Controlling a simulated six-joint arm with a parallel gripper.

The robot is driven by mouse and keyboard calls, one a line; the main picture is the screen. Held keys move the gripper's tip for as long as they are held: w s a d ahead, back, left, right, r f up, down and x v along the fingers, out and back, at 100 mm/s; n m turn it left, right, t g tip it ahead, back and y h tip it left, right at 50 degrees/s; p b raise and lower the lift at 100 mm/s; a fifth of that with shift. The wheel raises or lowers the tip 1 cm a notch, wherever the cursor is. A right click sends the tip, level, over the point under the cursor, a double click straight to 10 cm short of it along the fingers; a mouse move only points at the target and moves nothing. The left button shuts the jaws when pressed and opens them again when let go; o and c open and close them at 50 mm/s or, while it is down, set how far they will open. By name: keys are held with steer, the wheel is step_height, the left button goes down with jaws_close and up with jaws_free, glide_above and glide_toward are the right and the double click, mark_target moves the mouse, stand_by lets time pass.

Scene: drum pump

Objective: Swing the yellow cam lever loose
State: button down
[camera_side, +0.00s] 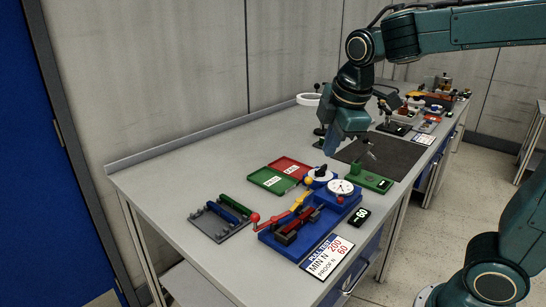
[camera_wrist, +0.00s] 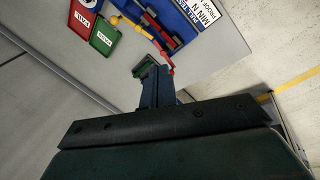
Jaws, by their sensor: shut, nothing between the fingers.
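The yellow cam lever (camera_side: 300,201) lies at an angle on the blue test fixture (camera_side: 285,236), with a yellow ball at its upper end. It also shows in the wrist view (camera_wrist: 134,27), near the top. My gripper (camera_side: 331,150) is above the bench, up and to the right of the lever in the side view, and apart from it. In the wrist view my gripper (camera_wrist: 157,76) is shut and empty, its fingers covering part of a dark rack with a green bar.
A red-ball handle (camera_side: 254,217) sticks out from the fixture's left end. Green (camera_side: 268,181) and red (camera_side: 290,167) trays lie behind it, and the rack (camera_side: 220,219) is to the left. A dial gauge (camera_side: 341,187) stands on the fixture's right. The bench's left rear is clear.

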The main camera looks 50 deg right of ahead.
steer(key=shift+s+a+r+m+t, duration=0.1)
steer(key=shift+s+m+t, duration=0.05)
steer(key=shift+s+m, duration=0.5)
steer(key=shift+s+r+m+t, duration=0.15)
steer(key=shift+s+m, duration=0.3)
steer(key=shift+s, duration=0.35)
steer(key=s+a+f+m+t+y, duration=0.1)
steer(key=s+f+m, duration=0.1)
steer(key=s+m, duration=0.7)
steer(key=shift+s+a+f+t, duration=0.3)
steer(key=shift+s+a, duration=0.1)
steer(key=shift+s, duration=1.1)
